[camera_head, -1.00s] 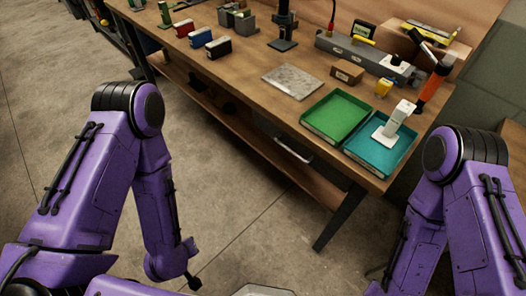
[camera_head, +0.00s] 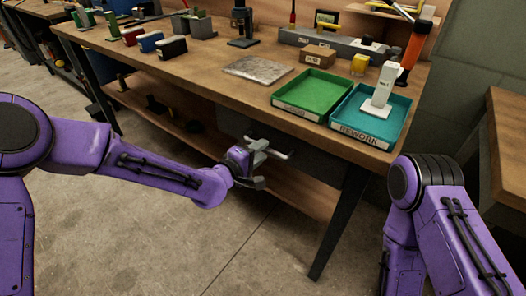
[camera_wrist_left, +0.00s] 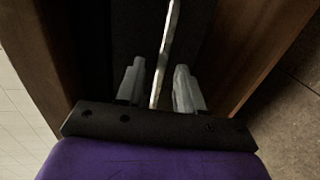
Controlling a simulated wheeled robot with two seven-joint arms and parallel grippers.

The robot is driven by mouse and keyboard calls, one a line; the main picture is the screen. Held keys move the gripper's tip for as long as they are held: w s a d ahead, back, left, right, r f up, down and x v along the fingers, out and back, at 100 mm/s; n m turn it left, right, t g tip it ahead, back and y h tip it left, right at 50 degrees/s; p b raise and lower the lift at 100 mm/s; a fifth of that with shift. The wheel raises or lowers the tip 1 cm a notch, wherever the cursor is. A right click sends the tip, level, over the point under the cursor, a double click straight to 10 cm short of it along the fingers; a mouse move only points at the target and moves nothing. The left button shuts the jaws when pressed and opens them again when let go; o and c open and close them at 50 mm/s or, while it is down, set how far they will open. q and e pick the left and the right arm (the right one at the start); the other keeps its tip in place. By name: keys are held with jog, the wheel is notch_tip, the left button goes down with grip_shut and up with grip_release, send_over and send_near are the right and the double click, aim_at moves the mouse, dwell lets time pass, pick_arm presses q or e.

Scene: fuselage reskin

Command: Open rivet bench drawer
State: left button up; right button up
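The rivet bench (camera_head: 205,75) has a dark drawer front (camera_head: 312,163) under its top, with a pale bar handle (camera_head: 280,154). The drawer looks shut. My left gripper (camera_head: 258,148) is at the handle and partly hides it. In the left wrist view, the left gripper (camera_wrist_left: 158,88) is open, with the handle (camera_wrist_left: 166,45) running between its two fingers.
On the bench top are a green tray (camera_head: 311,90), a teal REWORK tray (camera_head: 349,130) holding a white device (camera_head: 381,88), and a grey plate (camera_head: 258,69). A lower shelf (camera_head: 195,135) runs below. A bench leg (camera_head: 338,220) stands right of the handle. The floor in front is clear.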

pick_arm(q)
jog(key=shift+x, duration=0.95)
grip_shut()
jog(key=shift+s+a, duration=0.1)
